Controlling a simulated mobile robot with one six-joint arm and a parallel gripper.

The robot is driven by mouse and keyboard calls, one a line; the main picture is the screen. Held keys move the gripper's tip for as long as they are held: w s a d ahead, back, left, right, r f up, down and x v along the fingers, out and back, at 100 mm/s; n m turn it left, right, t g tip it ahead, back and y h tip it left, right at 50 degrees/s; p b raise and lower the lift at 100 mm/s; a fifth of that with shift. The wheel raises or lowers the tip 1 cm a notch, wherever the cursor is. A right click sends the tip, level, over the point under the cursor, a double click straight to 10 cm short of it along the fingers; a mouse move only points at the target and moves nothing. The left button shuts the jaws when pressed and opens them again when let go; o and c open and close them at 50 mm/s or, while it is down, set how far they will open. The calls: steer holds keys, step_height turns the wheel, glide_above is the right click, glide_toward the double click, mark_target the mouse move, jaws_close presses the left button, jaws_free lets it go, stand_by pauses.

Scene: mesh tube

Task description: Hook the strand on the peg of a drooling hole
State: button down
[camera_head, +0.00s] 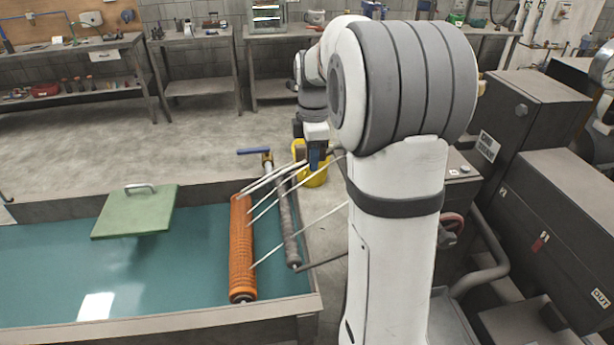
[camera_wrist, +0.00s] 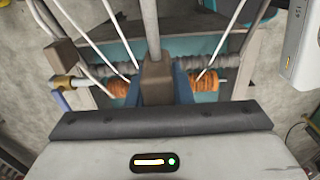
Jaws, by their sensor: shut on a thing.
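An orange ringed roller (camera_head: 242,250) lies along the tank's right end, beside a thinner grey roller (camera_head: 289,225). Several pale strands (camera_head: 280,208) slant from the orange roller up to the right. My gripper (camera_head: 318,158) is over the far end of the rollers. In the wrist view, the blue fingers of my gripper (camera_wrist: 158,88) are shut on a brown block (camera_wrist: 157,75). Other strands slant on both sides, and the orange roller (camera_wrist: 208,82) shows behind the fingers. I cannot make out single holes or pegs.
The tank (camera_head: 130,325) holds teal liquid and has a green lidded plate (camera_head: 137,210) over it. A valve with a blue handle (camera_head: 253,151) and a yellow bucket-like thing (camera_head: 313,175) are near my gripper. Dark cabinets (camera_head: 535,115) stand at right. Floor behind the tank is open.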

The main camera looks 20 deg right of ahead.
step_height(320, 180, down, 8)
steer(key=b, duration=0.3)
steer(key=shift+b, duration=0.35)
steer(key=shift+w+f+b, duration=0.1)
steer(key=shift+f+b, duration=0.8)
steer(key=shift+f, duration=0.65)
stand_by(2.1)
steer(key=c, duration=1.2)
jaws_free()
steer(key=shift+r, duration=0.1)
step_height(320, 180, up, 7)
steer(key=s+a+f+m+t, duration=0.1)
steer(key=s+a+f+m, duration=0.1)
steer(key=s+a+m, duration=0.3)
steer(key=s+a+f+m+t, duration=0.1)
steer(key=s+a+m, duration=0.4)
steer(key=s+m, duration=0.5)
steer(key=shift+s+a+f+m+t, duration=0.35)
steer(key=shift+s+f, duration=0.35)
steer(key=shift+s, duration=3.1)
